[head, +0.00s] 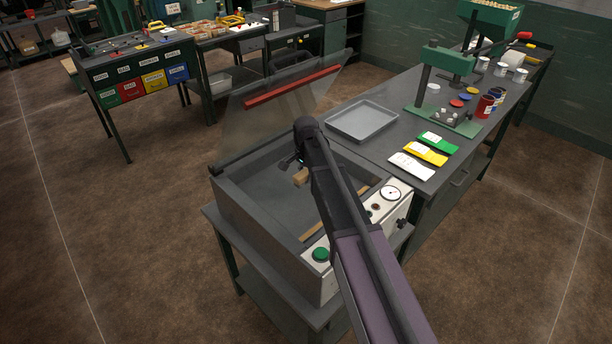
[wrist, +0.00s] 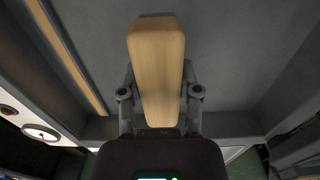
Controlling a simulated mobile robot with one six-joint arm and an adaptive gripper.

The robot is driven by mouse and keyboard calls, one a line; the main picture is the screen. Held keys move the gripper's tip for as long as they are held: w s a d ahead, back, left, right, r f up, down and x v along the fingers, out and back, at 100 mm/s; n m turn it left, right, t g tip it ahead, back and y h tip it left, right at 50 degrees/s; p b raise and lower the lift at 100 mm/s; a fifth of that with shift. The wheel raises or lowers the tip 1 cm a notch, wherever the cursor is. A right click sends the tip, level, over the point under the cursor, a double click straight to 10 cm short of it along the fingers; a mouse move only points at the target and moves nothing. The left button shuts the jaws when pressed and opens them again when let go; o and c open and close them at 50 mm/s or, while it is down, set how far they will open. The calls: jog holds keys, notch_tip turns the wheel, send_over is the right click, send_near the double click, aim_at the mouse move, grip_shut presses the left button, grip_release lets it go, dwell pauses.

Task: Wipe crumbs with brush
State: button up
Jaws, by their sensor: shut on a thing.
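A wooden-backed brush (wrist: 157,60) fills the middle of the wrist view, its smooth top facing the camera. My gripper (wrist: 159,88) is shut on it, with one finger on each side. In the head view the brush (head: 301,177) is a small piece of wood inside the open grey chamber (head: 232,194), partly behind my arm. The gripper itself is mostly hidden there. Bristles are not visible, so I cannot tell if they touch the chamber floor (wrist: 235,50). I make out no crumbs in either view.
The clear lid with a red bar (head: 292,87) stands raised behind the chamber. A tan strip (head: 322,223) runs along the chamber's front side, near the control panel with gauge (head: 391,193) and green button (head: 321,255). A grey tray (head: 361,120) and coloured pouches (head: 426,155) lie right.

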aim_at(306, 171)
jog(key=shift+r, duration=0.15)
jog(key=shift+r+p, duration=1.4)
jog(key=shift+p, duration=0.15)
jog(key=shift+s, duration=0.1)
